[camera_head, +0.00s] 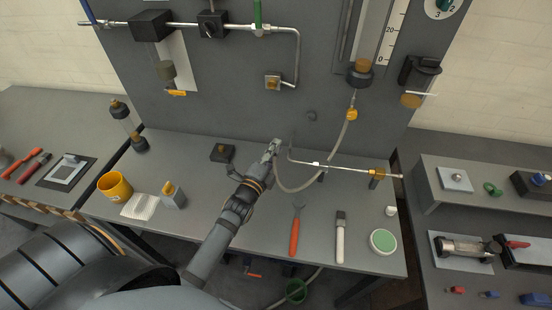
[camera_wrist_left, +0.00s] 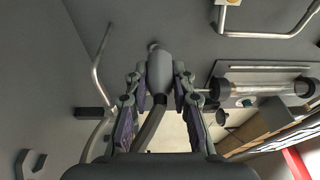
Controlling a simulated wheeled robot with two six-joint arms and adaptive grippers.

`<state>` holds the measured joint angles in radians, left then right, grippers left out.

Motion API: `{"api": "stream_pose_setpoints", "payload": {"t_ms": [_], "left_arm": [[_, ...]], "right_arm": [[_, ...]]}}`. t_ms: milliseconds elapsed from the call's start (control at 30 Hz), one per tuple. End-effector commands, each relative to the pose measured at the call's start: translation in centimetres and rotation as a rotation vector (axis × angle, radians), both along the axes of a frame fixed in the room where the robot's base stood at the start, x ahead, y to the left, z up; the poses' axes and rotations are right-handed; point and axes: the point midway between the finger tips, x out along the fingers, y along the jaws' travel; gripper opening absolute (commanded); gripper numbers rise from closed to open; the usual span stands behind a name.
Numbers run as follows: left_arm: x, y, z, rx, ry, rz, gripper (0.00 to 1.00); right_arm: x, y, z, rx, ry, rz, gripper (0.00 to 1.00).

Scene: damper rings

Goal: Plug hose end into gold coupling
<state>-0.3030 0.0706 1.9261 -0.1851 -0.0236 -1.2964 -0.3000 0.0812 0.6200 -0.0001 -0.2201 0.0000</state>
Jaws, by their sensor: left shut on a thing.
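My left gripper (camera_head: 273,148) is in front of the grey panel, in the middle of the bench. It is shut on the grey hose end (camera_wrist_left: 160,72), which stands up between the fingers in the left wrist view. The pale hose (camera_head: 345,135) loops from the gripper up to a gold-topped dark fitting (camera_head: 360,74) on the panel. A small gold fitting (camera_head: 273,82) sits on the panel above the gripper, apart from it, at the end of a bent pipe. Another gold piece (camera_head: 377,173) sits on a thin rod at right. I cannot tell which is the coupling. My right gripper is out of view.
The thin rod (camera_head: 340,168) crosses just right of the gripper. An orange-handled tool (camera_head: 295,232), a white-handled brush (camera_head: 340,240) and a green-topped round tin (camera_head: 382,242) lie in front. A yellow cup (camera_head: 115,186) stands at left, and a dark block (camera_head: 222,153) is behind the arm.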

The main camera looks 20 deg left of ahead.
Motion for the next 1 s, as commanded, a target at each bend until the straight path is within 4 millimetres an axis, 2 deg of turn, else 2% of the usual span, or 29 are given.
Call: {"api": "stream_pose_setpoints", "payload": {"t_ms": [167, 267, 400, 500, 633, 1000], "left_arm": [[3.0, 2.0, 3.1, 0.004, -0.006, -0.026, 0.0], [4.9, 3.3, 5.5, 0.005, -0.004, -0.049, 0.0], [7.6, 5.2, 9.6, 0.021, 0.006, -0.095, 0.0], [8.7, 6.0, 11.8, 0.027, 0.017, -0.122, 0.0], [9.0, 6.2, 12.6, 0.027, 0.023, -0.136, 0.0], [9.0, 6.2, 12.5, 0.025, 0.024, -0.136, 0.0]], "right_arm": [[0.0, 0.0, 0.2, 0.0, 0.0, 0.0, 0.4], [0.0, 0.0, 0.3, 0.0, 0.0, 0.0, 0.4], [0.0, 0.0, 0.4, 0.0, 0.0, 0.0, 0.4], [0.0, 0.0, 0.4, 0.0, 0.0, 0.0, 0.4], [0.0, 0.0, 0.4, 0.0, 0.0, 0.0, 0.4], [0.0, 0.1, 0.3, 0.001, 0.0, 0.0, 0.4]]}}
